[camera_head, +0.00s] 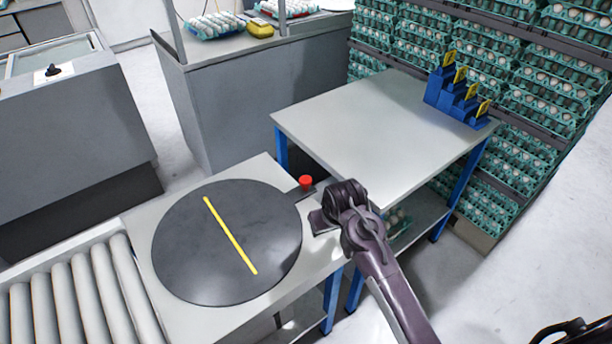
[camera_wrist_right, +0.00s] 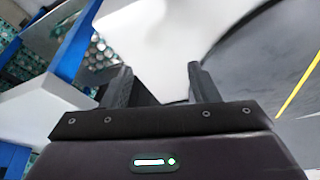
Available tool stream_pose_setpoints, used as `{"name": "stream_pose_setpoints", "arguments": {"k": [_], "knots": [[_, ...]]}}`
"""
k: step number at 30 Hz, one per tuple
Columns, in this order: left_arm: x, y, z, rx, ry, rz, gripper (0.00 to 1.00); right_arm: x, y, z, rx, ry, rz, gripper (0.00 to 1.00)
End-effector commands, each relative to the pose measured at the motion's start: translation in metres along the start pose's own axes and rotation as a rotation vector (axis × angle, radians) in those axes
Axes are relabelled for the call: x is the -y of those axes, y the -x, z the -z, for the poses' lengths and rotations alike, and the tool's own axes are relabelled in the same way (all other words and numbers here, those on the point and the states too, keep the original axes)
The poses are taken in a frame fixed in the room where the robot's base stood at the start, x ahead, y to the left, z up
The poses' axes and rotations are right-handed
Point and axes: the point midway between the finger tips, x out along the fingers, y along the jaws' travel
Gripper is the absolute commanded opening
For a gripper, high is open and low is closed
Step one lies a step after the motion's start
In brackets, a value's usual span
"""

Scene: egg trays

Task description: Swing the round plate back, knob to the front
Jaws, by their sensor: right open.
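The round plate (camera_head: 200,230) is a dark disc with a yellow stripe, lying flat on a light table. A red knob (camera_head: 305,182) stands on a short dark tab at the plate's upper right edge. My right gripper (camera_head: 320,214) is just beside the plate's right rim, a little below the knob in the head view. In the right wrist view its two fingers (camera_wrist_right: 160,76) are apart with no knob visible between them. The plate (camera_wrist_right: 262,65) shows there at the right. My left gripper is in neither view.
A roller conveyor (camera_head: 75,295) adjoins the plate's table at the left. A grey table (camera_head: 375,125) with blue legs stands behind, bearing a blue stepped stand (camera_head: 455,98) at its far right. Stacked egg trays (camera_head: 560,70) fill the right back.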

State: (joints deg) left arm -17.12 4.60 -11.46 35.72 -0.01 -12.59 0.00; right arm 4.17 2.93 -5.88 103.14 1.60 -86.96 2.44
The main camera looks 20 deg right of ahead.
Motion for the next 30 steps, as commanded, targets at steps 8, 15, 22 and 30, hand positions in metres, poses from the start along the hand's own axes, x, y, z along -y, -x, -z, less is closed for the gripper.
{"name": "stream_pose_setpoints", "arguments": {"k": [8,15,22,30], "knots": [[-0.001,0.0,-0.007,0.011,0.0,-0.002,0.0,-0.003,0.003,0.094,-0.027,-0.051,0.0,0.55],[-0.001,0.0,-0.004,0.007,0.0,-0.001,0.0,-0.002,0.017,0.154,-0.037,-0.082,0.004,0.55],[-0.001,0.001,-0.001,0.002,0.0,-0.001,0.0,-0.002,0.003,0.161,-0.035,-0.085,0.005,0.55],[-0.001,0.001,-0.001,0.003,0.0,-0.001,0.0,-0.002,-0.04,0.163,-0.037,-0.085,0.005,0.55]]}}
